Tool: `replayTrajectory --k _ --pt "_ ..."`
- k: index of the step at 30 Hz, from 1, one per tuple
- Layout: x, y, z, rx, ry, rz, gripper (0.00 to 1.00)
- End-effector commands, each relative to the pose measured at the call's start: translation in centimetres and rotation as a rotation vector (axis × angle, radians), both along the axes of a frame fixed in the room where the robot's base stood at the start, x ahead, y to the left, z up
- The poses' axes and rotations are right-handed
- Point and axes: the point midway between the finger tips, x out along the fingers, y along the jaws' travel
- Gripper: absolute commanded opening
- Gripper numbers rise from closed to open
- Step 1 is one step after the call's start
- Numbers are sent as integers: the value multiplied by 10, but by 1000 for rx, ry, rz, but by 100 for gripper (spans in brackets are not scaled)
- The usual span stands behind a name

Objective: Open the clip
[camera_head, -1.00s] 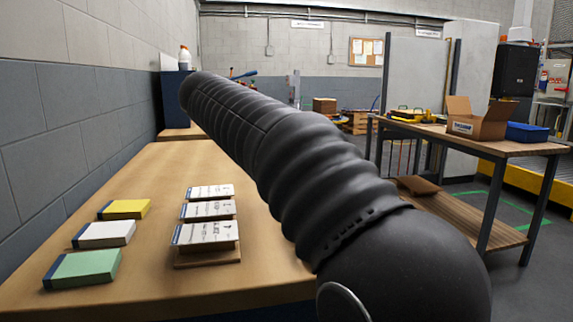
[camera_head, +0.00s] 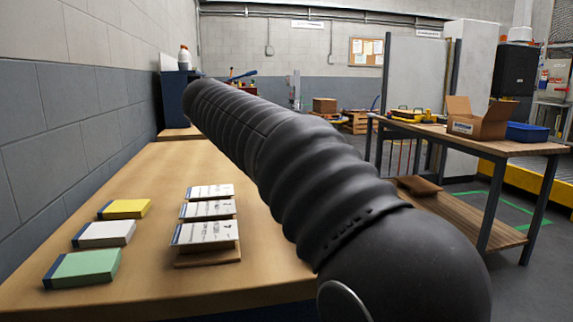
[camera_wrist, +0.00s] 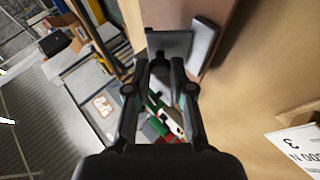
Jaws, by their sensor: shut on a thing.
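My gripper (camera_wrist: 160,68) shows in the wrist view, its two dark fingers drawn together at the tips and shut on a part of the clip. The clip (camera_wrist: 178,42) appears as a dark grey plate at the fingertips with a lighter grey bar (camera_wrist: 204,44) beside it, against the wooden table. The exact grip is partly hidden by the fingers. In the head view my own dark ribbed arm reaches away over the table and hides the gripper and the clip.
The wooden table (camera_head: 150,262) bears yellow (camera_head: 124,208), white (camera_head: 104,233) and green (camera_head: 82,268) blocks at left, and several labelled white pads (camera_head: 205,232) on boards nearer the arm. A workbench (camera_head: 490,147) with an open carton (camera_head: 477,119) and blue bin (camera_head: 528,132) stands at right.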

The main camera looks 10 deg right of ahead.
Motion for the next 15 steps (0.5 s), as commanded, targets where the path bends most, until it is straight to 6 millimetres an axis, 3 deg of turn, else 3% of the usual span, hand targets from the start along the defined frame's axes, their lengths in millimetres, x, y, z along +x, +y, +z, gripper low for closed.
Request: replayTrajectory --k 15 --pt "0 19 -10 -341 2 4 0"
